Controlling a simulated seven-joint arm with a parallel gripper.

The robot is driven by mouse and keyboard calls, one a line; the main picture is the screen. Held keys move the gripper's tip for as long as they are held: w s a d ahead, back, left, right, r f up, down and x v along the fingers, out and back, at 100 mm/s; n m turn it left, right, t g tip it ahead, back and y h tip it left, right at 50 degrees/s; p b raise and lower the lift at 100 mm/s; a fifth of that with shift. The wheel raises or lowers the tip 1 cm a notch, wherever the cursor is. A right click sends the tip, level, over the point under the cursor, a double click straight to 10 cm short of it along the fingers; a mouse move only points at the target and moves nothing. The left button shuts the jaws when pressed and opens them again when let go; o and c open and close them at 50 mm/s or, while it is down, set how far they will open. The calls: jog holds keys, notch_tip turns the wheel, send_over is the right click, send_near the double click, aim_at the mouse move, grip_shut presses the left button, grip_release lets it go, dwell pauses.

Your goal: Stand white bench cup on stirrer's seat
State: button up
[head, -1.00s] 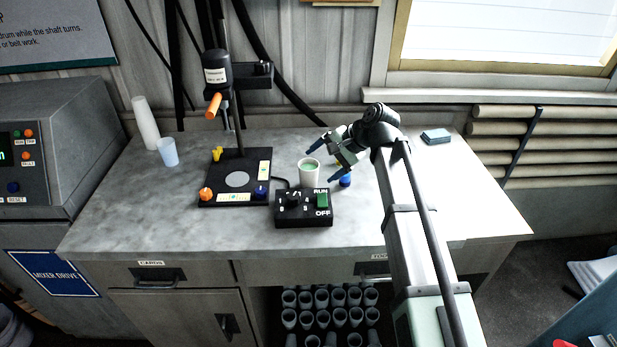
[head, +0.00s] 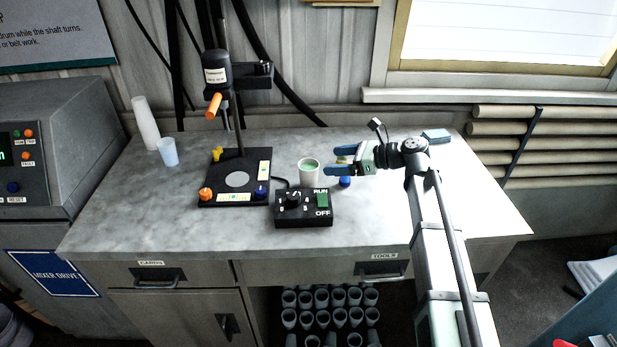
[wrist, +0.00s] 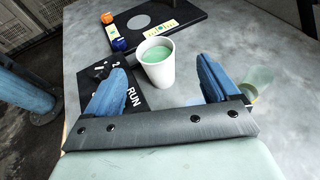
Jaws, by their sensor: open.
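The white cup (head: 309,175) stands upright on the bench with green liquid in it, just behind the control box. It also shows in the wrist view (wrist: 157,70), beyond my fingertips and roughly between them. My gripper (head: 333,161) is open and empty, to the right of the cup and apart from it, with its fingers pointing left. In the wrist view its two blue fingers (wrist: 160,72) are spread wide. The stirrer's black base plate (head: 255,178) is left of the cup, with a pale round seat (head: 237,179) at its middle. The stirrer head (head: 217,74) hangs above on its post.
The control box (head: 303,208) with its RUN/OFF switch stands in front of the cup. A bluish cup (head: 167,152) and a white stack (head: 146,124) are at the back left. The front left bench is clear.

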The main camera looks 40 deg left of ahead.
aim_at(301, 166)
jog(key=x, duration=0.5)
jog(key=shift+s+a+f, duration=0.1)
jog(key=shift+s+a, duration=0.05)
jog(key=shift+a, duration=0.1)
jog(key=shift+s+x, duration=0.15)
jog(key=shift+x, duration=1.2)
jog(key=shift+s+x, duration=0.15)
jog(key=shift+x, duration=1.2)
jog(key=shift+d+f, duration=0.1)
jog(key=shift+d, duration=0.1)
jog(key=shift+c, duration=0.5)
jog(key=c, duration=1.1)
